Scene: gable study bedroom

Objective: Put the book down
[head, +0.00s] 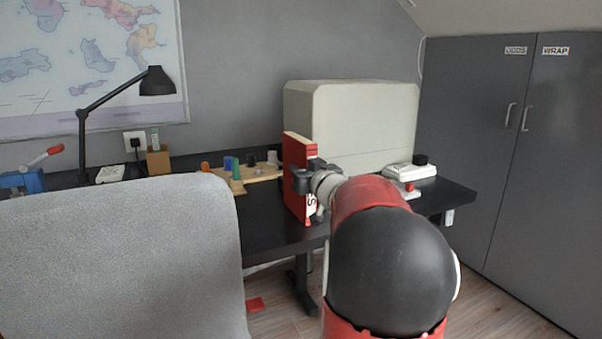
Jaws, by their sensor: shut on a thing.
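A red book (296,155) stands upright at the right part of the black desk (262,217), in front of a large pale box-shaped case. My gripper (304,180) is shut on the book from its right side. Part of the book is hidden behind my gripper. I cannot tell whether the book's lower edge touches the desk or hangs just off its front edge.
A grey chair back (120,262) blocks the left front. A wooden board (250,174) with small coloured pieces, a black lamp (157,82) and the pale case (352,125) stand on the desk. A white device (410,171) sits at right. Dark cabinets (480,150) stand beyond.

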